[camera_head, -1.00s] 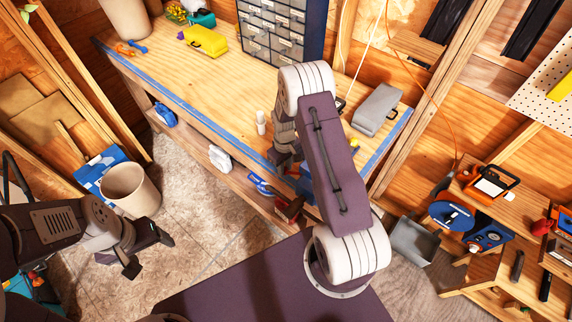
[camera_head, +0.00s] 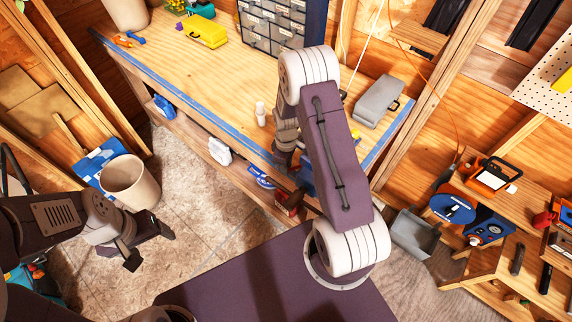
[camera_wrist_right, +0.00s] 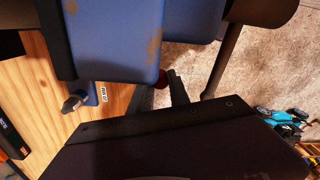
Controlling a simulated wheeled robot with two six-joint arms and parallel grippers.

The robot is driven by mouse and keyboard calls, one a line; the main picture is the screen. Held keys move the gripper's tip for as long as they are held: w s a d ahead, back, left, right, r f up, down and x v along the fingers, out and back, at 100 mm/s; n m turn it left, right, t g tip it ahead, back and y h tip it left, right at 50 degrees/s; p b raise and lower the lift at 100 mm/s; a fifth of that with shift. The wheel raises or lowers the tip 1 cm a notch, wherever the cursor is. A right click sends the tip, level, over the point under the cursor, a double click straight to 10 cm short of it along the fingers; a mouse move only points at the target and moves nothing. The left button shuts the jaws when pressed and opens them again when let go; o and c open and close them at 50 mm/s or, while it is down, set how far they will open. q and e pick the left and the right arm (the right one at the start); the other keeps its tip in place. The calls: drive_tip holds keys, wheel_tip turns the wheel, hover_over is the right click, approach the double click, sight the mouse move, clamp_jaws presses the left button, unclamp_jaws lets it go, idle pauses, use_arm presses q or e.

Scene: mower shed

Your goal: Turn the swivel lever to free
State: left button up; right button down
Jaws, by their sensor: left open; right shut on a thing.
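The blue vise (camera_wrist_right: 115,40) fills the top of the right wrist view. In the head view only a small blue part of it (camera_head: 307,170) shows at the bench's front edge, behind my right arm. A red knob of the swivel lever (camera_wrist_right: 160,80) shows below the vise; the rest of the lever is hidden. My right gripper (camera_wrist_right: 172,86) is at this knob, shut on the lever, with one dark finger visible. Its jaws are hidden in the head view. My left gripper (camera_head: 150,251) is open and empty, low above the floor, away from the vise.
The wooden workbench (camera_head: 210,75) carries a yellow box (camera_head: 205,32), a drawer cabinet (camera_head: 272,25), a white bottle (camera_head: 260,113) and a grey case (camera_head: 377,101). A beige bin (camera_head: 130,185) stands near my left gripper. A dark rod (camera_wrist_right: 222,58) hangs beside the vise.

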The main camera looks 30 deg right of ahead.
drive_tip(key=c, duration=1.2)
unclamp_jaws()
drive_tip(key=shift+r, duration=0.5)
wheel_tip(320, 180, up, 8)
drive_tip(key=b, duration=0.2)
drive_tip(key=shift+s, duration=0.15)
